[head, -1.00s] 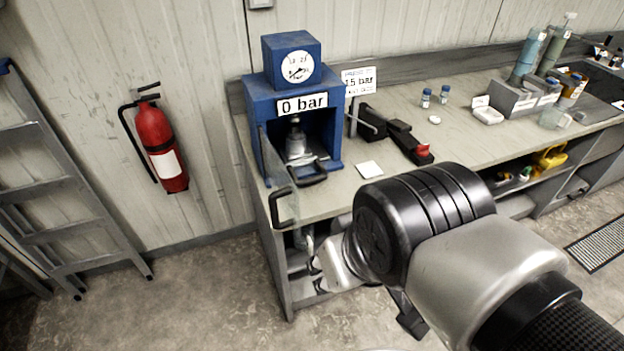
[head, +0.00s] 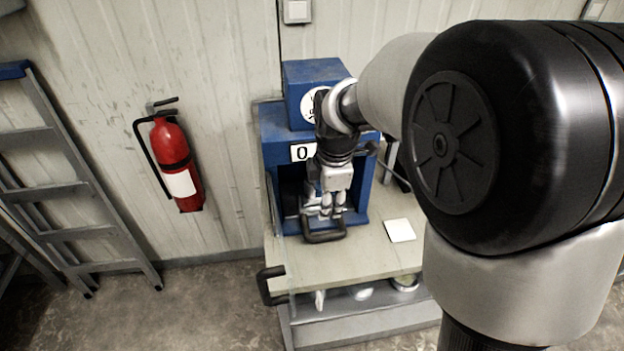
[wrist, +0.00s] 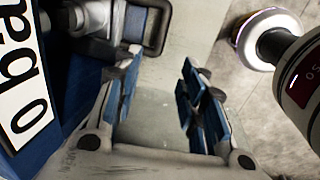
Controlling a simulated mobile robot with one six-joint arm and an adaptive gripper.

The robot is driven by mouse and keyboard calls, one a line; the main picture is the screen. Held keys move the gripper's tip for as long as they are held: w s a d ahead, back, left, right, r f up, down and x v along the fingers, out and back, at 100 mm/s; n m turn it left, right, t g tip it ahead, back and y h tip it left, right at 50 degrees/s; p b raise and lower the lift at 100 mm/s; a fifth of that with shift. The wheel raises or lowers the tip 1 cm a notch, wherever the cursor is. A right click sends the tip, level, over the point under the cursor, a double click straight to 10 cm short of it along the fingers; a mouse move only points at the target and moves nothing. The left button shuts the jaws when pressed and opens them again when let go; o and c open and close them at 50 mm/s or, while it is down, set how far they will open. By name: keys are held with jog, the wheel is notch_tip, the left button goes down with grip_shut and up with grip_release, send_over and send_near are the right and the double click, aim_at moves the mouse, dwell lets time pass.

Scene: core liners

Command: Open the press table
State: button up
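The blue press (head: 270,150) stands on the bench against the wall, its front partly hidden by my arm. A black loop handle (head: 325,235) sits low at the press front. I take it as the press table's handle; the table itself is mostly hidden. The handle also shows at the top of the wrist view (wrist: 157,42). My gripper (head: 330,212) points down in front of the press opening, close above the handle. In the wrist view (wrist: 160,78) its blue-padded fingers are apart with nothing between them. The left finger overlaps the handle; I cannot tell whether they touch.
A second black handle (head: 268,286), on the clear swung-out door, stands at the bench's front left corner. A white square (head: 399,230) lies on the bench (head: 370,262) right of the press. A red extinguisher (head: 177,165) and a ladder (head: 75,190) are at the left.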

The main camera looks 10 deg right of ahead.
aim_at(322, 236)
jog(key=w+f+b, duration=0.1)
jog(key=f, duration=0.4)
jog(key=w+f+b, duration=0.1)
jog(key=f+b, duration=0.1)
jog(key=f, duration=0.4)
jog(key=w+f+b, duration=0.1)
jog(key=f+b, duration=0.1)
jog(key=f, duration=0.3)
jog(key=shift+f, duration=0.35)
jog(key=shift+c, duration=0.3)
grip_shut()
